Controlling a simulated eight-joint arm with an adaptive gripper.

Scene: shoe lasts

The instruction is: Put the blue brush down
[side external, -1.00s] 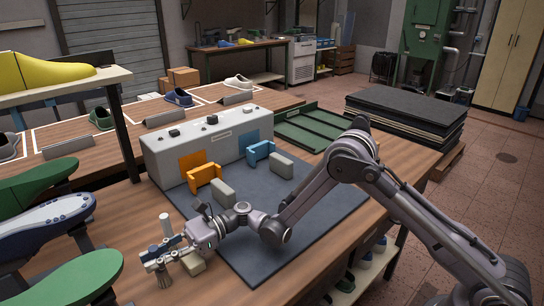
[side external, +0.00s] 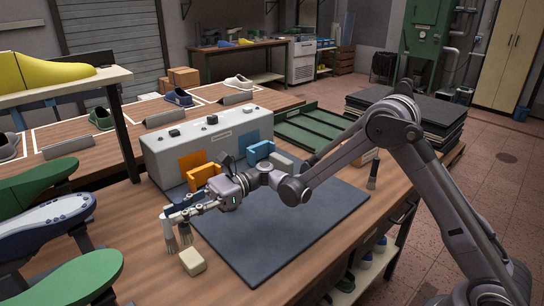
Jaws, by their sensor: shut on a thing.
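My gripper (side external: 174,216) is at the left end of the workbench, left of the dark mat, and is shut on a slim thing I take to be the blue brush (side external: 185,199). A dark blue part shows by the fingers, and pale, bristle-like parts hang below them. The fingers hide much of it. Its lower end is close to the bench top, but I cannot tell whether it touches. A cream block (side external: 192,262) lies on the bench just right of and nearer than the held thing.
The dark mat (side external: 290,235) has free room in front of the grey box (side external: 215,142). An orange bracket (side external: 203,175) and a blue bracket (side external: 260,151) stand before the box. Another brush (side external: 373,174) stands at the right.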

